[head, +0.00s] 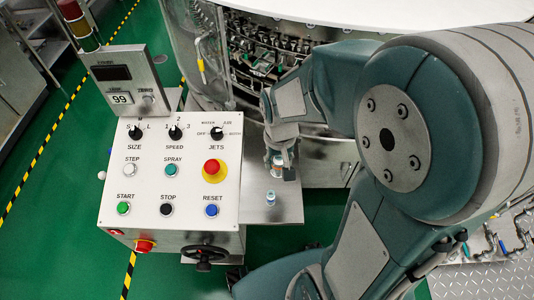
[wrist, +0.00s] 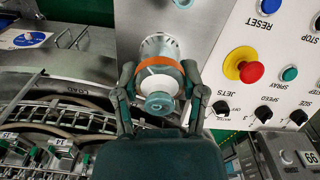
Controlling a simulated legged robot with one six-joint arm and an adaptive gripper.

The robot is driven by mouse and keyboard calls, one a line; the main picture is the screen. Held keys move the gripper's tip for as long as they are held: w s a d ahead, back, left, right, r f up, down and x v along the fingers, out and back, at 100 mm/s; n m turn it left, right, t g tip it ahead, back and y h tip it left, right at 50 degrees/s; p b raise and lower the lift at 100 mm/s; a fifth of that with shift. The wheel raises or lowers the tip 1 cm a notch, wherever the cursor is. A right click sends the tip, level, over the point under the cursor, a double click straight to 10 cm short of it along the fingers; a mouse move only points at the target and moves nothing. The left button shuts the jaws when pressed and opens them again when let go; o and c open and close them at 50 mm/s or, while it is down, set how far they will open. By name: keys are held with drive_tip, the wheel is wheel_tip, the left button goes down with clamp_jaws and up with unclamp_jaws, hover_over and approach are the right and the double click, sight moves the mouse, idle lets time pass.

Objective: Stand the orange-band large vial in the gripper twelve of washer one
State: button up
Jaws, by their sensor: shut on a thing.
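My gripper (head: 281,168) is shut on the orange-band large vial, above the steel shelf (head: 285,204) right of the control panel. In the wrist view the vial (wrist: 160,80) stands between the two fingers of my gripper (wrist: 160,95); its blue-green cap faces the camera and the orange band shows below the cap. The washer (head: 255,50) is behind, with a row of small grippers along its ring. In the wrist view, number plates (wrist: 62,141) sit on the washer's grippers at the lower left. Gripper twelve cannot be told apart.
A smaller vial (head: 270,198) with a blue cap stands on the shelf. The control panel (head: 175,170) with knobs and buttons is left of my gripper. A clear guard (head: 200,50) stands beside the washer opening. A black handwheel (head: 205,256) juts out below the panel.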

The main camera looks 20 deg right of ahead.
drive_tip(key=w+f, duration=0.2)
drive_tip(key=f, duration=0.1)
drive_tip(key=w+f, duration=0.3)
drive_tip(key=shift+w+a+f, duration=0.1)
drive_tip(key=shift+w, duration=0.2)
drive_tip(key=shift+f, duration=1.6)
drive_tip(key=o, duration=1)
